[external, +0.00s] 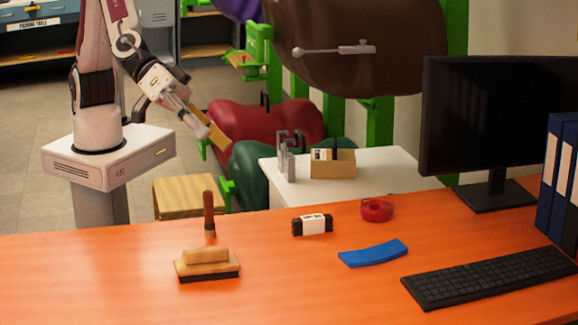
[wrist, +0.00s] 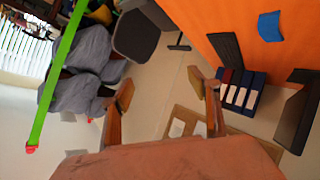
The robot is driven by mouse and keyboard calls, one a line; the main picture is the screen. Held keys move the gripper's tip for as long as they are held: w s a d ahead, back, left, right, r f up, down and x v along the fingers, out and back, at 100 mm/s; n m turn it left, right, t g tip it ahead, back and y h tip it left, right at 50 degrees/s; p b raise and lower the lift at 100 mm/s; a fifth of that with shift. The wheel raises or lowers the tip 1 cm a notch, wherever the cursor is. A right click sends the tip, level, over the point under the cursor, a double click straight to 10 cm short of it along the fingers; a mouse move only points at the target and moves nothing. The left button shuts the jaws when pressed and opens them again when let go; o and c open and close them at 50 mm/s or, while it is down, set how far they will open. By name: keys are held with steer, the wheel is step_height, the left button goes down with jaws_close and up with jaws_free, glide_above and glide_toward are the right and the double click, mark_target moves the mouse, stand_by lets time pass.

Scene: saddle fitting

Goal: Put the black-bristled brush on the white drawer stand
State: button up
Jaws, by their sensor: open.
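The brush (external: 207,264) lies on the orange table near its front left, with black bristles down and a pale wooden block and grip on top. The brush does not show there.
An upright brown handle (external: 209,212) stands just behind the brush. A dark banded bundle (external: 312,225), red tape roll (external: 377,210), blue curved piece (external: 374,253) and keyboard (external: 490,272) lie to the right.

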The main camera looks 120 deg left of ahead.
step_height(320, 180, down, 7)
steer(key=w+d+n+y, duration=0.1)
steer(key=d+n+y, duration=0.1)
steer(key=n+g+y, duration=0.2)
steer(key=y, duration=0.8)
glide_toward(200, 259)
steer(key=shift+w+a+f, duration=0.2)
steer(key=shift+w+a, duration=0.1)
steer(key=shift+a, duration=0.3)
steer(key=shift+w+a+f, duration=0.2)
steer(key=shift+w+a, duration=0.1)
steer(key=shift+a, duration=0.3)
steer(key=shift+x, duration=1.3)
steer(key=shift+a+f, duration=0.1)
steer(key=shift+f+x, duration=0.15)
steer(key=shift+x, duration=1.1)
steer(key=shift+f+x, duration=0.15)
steer(key=shift+x, duration=1.1)
steer(key=shift+s, duration=0.2)
